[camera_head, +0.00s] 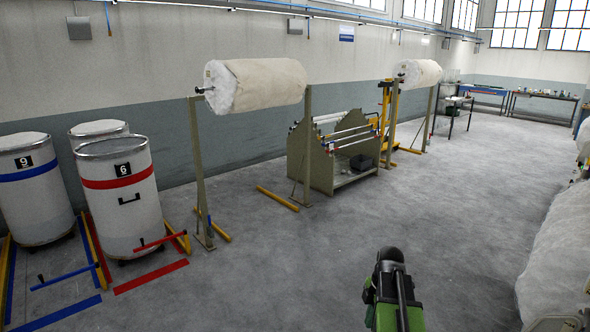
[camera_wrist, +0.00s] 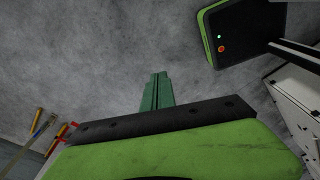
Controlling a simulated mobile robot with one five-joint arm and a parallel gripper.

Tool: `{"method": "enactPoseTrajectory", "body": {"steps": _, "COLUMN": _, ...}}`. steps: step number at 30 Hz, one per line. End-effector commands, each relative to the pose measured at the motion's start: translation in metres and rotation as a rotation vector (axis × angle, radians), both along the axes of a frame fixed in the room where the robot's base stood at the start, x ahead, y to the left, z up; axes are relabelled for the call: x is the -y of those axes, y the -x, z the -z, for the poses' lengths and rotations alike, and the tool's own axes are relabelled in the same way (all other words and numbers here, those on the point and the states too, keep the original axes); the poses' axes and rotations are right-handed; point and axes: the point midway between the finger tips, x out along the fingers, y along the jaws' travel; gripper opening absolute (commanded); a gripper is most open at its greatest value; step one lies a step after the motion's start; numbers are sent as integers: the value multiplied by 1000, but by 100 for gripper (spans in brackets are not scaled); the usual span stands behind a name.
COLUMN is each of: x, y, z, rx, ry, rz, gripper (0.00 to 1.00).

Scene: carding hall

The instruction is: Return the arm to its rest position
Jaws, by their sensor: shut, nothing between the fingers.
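My gripper (camera_wrist: 157,88) shows in the wrist view as two green fingers pressed together, with nothing between them. It points out over bare grey floor and touches nothing there. In the head view my arm shows at the bottom, right of centre, as a black and green link standing above the floor; I cannot make out the fingertips there. My own dark base with green edging shows at the top right of the wrist view.
Drums marked 9 (camera_head: 36,190) and 6 (camera_head: 122,203) stand at left behind floor markings. A large roll (camera_head: 262,84) hangs on posts near a roller rack (camera_head: 312,165). White bulky material (camera_head: 560,250) lines the right edge. The grey floor (camera_head: 330,255) between is clear.

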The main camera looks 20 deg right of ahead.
Motion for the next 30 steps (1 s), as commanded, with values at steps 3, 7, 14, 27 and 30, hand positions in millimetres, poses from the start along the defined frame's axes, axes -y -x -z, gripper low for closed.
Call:
{"method": "enactPoseTrajectory", "body": {"steps": 3, "x": -100, "y": -30, "z": 24, "rx": -24, "ry": 10, "rz": -10, "gripper": 0}}
{"method": "enactPoseTrajectory", "body": {"steps": 7, "x": -188, "y": -42, "z": 37, "rx": -49, "ry": 24, "rz": 57, "gripper": 0}}
{"method": "enactPoseTrajectory", "body": {"steps": 14, "x": -297, "y": -29, "z": 54, "rx": -82, "ry": 55, "rz": 365, "gripper": 0}}
{"method": "enactPoseTrajectory", "body": {"steps": 27, "x": -297, "y": -14, "z": 52, "rx": -109, "ry": 62, "rz": 1294, "gripper": 0}}
{"method": "enactPoseTrajectory", "body": {"steps": 30, "x": -296, "y": -14, "z": 52, "rx": -112, "ry": 57, "rz": 1359, "gripper": 0}}
